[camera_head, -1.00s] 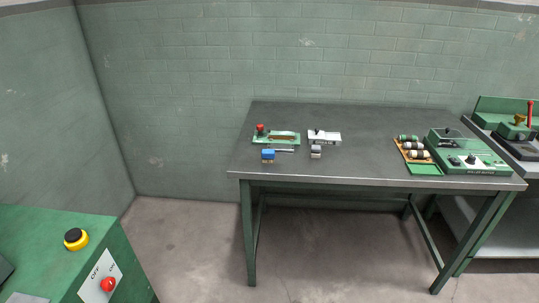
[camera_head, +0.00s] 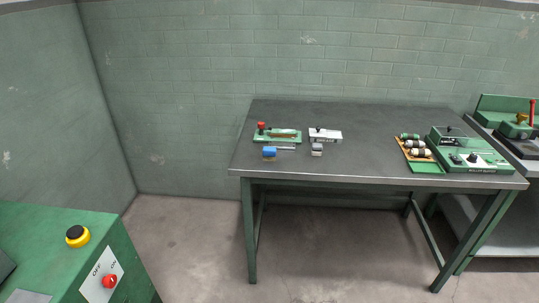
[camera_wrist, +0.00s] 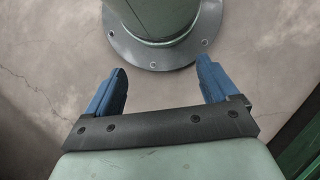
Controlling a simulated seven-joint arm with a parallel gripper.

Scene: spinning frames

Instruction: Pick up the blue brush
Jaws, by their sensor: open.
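A small blue object (camera_head: 269,152), which looks like the head of the blue brush, sits near the front left of the dark table (camera_head: 370,125). A thin pale handle-like piece (camera_head: 286,148) extends to its right. It is too small to make out bristles. My gripper (camera_wrist: 162,76) shows only in the wrist view, with two blue fingers spread apart and nothing between them. It points down at the concrete floor and a round bolted flange. The brush is not in the wrist view, and the gripper is not in the head view.
Behind the brush stands a green device with a red knob (camera_head: 261,127). To its right are a white device (camera_head: 325,135) and a small grey block (camera_head: 317,149). A green machine (camera_head: 470,155) and tray of rollers (camera_head: 416,150) fill the table's right end. The table's middle is clear.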

